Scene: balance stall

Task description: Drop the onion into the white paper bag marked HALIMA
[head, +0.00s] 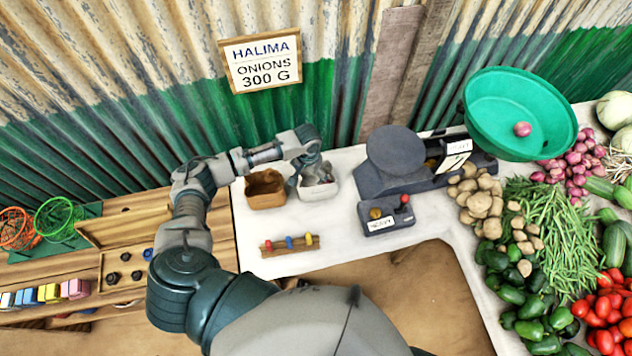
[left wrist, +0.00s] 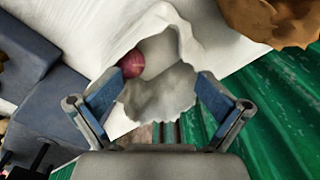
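The white paper bag (head: 318,190) stands on the white counter below the sign reading HALIMA. My left gripper (head: 309,170) is above it, pointing down. In the left wrist view the bag's ragged mouth (left wrist: 160,95) lies between the two spread fingers of my left gripper (left wrist: 155,95), which hold nothing. A red onion (left wrist: 132,64) shows at the left side of the mouth, seemingly inside the bag and apart from the grip; its edge is near the left finger. Another onion (head: 522,129) lies in the green pan. My right gripper is not in view.
A brown paper bag (head: 265,188) stands left of the white one. The grey balance (head: 395,160) with its green pan (head: 490,100) is to the right. A rack of coloured pegs (head: 289,244) lies in front. Vegetables crowd the right end.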

